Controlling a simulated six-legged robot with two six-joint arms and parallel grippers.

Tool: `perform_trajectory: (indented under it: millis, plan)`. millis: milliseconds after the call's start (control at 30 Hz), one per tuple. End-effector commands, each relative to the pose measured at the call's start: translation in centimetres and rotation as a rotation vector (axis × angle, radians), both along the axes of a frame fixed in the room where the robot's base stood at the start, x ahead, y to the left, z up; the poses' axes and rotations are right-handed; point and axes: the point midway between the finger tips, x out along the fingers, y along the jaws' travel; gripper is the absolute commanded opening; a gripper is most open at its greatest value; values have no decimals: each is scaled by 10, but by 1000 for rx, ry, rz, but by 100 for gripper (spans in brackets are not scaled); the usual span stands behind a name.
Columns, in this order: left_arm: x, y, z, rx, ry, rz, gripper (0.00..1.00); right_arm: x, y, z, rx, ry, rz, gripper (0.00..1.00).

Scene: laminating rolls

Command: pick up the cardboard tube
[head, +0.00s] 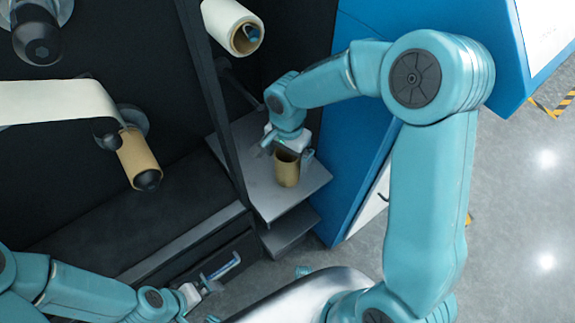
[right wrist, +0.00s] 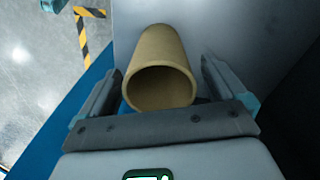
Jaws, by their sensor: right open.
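The brown cardboard tube (head: 287,172) stands upright on the grey shelf (head: 262,195) beside the machine. Its open, hollow end faces my right wrist camera, where the tube (right wrist: 158,85) lies between the two fingers. My right gripper (head: 285,152) is open, reaching down over the tube's top with one finger on each side. In the right wrist view, the open gripper (right wrist: 161,68) shows a gap between each finger and the tube wall. My left gripper (head: 212,302) is low in the head view, far from the tube, with its fingers apart and empty.
Another brown core (head: 138,157) sits on a machine spindle with a cream web (head: 55,101) leading to it. A cream roll (head: 232,26) hangs above the shelf. A dark frame post (head: 212,95) stands left of the shelf and a blue panel (head: 352,150) right. Grey floor lies beyond.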

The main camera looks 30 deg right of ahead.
Motion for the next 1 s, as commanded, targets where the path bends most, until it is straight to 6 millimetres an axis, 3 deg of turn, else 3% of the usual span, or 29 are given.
perform_trajectory:
  millis: [267,400,433,767,1000]
  plan:
    - [0,0,0,0,0,0,100,0,0,-3,1,-2,0,95]
    - [0,0,0,0,0,0,100,0,0,-3,0,-1,0,49]
    - [0,0,0,0,0,0,100,0,0,-3,0,-1,0,42]
    - [0,0,0,0,0,0,100,0,0,0,0,-2,0,42]
    - [0,0,7,0,0,0,100,1,0,30,1,-5,1,42]
